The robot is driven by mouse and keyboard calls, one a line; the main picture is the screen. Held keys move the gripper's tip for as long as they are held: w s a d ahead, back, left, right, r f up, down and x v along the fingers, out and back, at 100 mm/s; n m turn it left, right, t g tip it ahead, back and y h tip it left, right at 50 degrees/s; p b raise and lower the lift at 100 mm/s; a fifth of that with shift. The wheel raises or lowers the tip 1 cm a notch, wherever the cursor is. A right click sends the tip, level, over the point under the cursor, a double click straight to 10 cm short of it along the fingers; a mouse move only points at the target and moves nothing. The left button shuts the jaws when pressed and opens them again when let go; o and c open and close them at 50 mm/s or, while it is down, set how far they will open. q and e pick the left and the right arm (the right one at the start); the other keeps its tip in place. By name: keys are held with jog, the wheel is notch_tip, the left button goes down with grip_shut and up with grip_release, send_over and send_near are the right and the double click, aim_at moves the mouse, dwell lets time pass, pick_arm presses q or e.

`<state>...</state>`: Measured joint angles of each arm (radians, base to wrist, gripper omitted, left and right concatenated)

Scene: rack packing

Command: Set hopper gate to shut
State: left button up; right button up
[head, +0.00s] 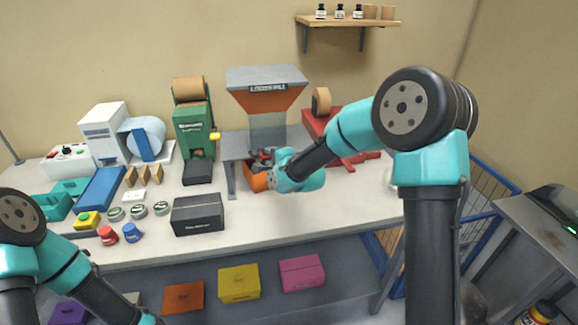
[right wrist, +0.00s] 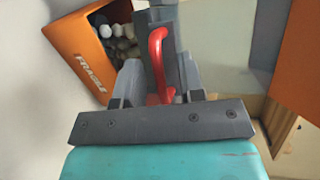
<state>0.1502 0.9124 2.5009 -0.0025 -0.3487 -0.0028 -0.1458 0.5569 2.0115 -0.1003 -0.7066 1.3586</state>
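The hopper (head: 266,98) stands on a grey frame at the back middle of the bench, with a grey top rim and an orange tapered body. In the right wrist view, a red handle (right wrist: 156,58) on a dark grey part lies between the fingers of my right gripper (right wrist: 158,75). The fingers look apart on either side of it, with a gap visible; contact is unclear. In the head view my right gripper (head: 262,157) is under the hopper, partly hidden by its own wrist. My left gripper is out of frame below.
An orange box (right wrist: 84,50) marked FRAGILE, holding several pale round pieces, is beside the gripper. A green machine (head: 193,125) is left of the hopper, and a red tape stand (head: 318,122) is right. A dark box (head: 197,214) sits in front. Bench space right of it is clear.

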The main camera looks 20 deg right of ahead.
jog(key=v, duration=1.6)
jog(key=shift+s+d, duration=0.15)
jog(key=shift+s, duration=0.2)
jog(key=shift+r, duration=0.1)
